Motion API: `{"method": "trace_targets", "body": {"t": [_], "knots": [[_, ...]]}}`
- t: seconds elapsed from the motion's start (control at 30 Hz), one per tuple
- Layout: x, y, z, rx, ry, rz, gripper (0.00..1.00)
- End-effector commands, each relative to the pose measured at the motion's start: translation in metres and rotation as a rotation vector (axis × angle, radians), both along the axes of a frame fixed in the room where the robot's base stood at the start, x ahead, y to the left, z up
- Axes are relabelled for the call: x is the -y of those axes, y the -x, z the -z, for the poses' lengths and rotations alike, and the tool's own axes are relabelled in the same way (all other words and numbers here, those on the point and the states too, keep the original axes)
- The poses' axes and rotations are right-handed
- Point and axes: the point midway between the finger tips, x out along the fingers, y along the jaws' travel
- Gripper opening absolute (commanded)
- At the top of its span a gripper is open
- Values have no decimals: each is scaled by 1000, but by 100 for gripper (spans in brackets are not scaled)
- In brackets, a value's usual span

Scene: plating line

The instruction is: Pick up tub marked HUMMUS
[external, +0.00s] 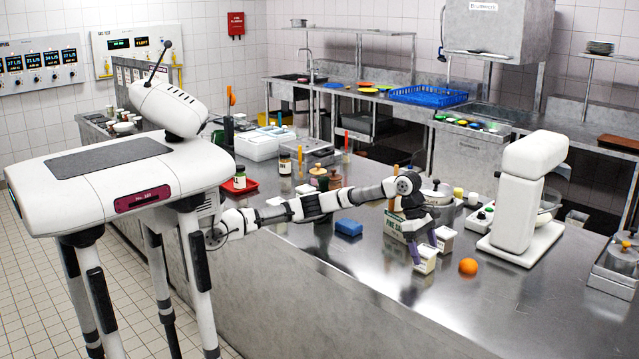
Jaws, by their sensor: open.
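My gripper (417,247) is open and points down over the steel counter, right of the middle of the external view. A small white tub (427,262) with a dark label stands at its fingertips. One purple finger is beside the tub's left side; the other finger is hard to make out. I cannot tell whether the fingers touch the tub. A second white tub (446,238) stands just behind and to the right. The lettering on both tubs is too small to read, so I cannot tell which is marked HUMMUS.
An orange (468,266) lies right of the near tub. A white stand mixer (527,200) stands further right. A box (396,226) is close behind my gripper, and a blue sponge (348,227) lies left. The counter's front (440,310) is clear.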

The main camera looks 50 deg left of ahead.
Motion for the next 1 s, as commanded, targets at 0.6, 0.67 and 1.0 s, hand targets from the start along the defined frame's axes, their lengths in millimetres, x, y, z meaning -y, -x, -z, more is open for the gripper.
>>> {"method": "trace_targets", "body": {"t": [0.6, 0.67, 1.0], "knots": [[11, 0, 26, -1, 0, 0, 62], [11, 0, 26, -1, 0, 0, 54], [11, 0, 25, -1, 1, 0, 27]]}}
